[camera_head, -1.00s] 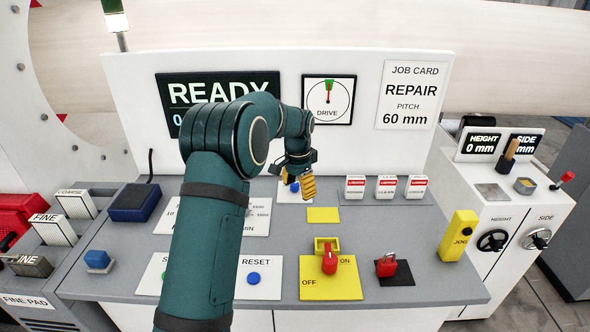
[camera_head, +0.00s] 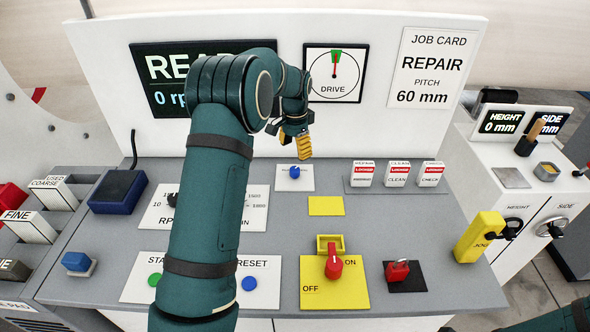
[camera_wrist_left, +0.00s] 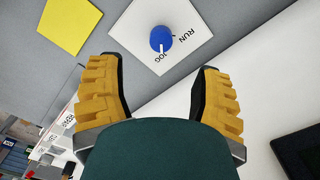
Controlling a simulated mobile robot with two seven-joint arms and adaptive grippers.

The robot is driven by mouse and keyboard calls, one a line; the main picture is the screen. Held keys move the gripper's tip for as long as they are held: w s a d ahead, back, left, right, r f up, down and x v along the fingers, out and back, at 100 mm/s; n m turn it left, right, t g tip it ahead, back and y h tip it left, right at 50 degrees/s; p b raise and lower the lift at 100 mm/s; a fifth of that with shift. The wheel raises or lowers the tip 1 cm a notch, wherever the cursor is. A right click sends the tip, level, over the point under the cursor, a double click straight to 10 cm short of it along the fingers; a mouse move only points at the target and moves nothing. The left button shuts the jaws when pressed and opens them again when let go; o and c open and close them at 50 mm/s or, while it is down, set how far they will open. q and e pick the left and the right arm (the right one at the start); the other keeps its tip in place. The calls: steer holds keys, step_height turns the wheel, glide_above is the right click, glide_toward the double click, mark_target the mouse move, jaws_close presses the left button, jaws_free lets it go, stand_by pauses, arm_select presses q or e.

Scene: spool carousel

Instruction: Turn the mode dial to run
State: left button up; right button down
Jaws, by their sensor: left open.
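The mode dial is a blue knob (camera_head: 294,172) on a white plate (camera_head: 306,184) on the grey console. In the left wrist view, the knob (camera_wrist_left: 161,37) has a white mark on the side facing JOG; RUN is printed to its right. My left gripper (camera_head: 303,147) shows just above and slightly right of the dial in the head view. In the left wrist view, its yellow-padded fingers (camera_wrist_left: 157,64) are spread apart with nothing between them. The dial lies ahead of the fingertips, between their lines and apart from them. My right gripper is not seen.
A red OFF/ON switch (camera_head: 334,267), a red padlock (camera_head: 397,270) and a yellow JOG pendant (camera_head: 480,237) are at the right. Several white labelled blocks (camera_head: 397,174) stand right of the dial. The upright panel reads READY, with a DRIVE gauge (camera_head: 334,73).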

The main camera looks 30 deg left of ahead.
mark_target(295, 169)
arm_select(q)
step_height(295, 169, down, 9)
steer(key=shift+r, duration=0.1)
stand_by(0.4)
jaws_close()
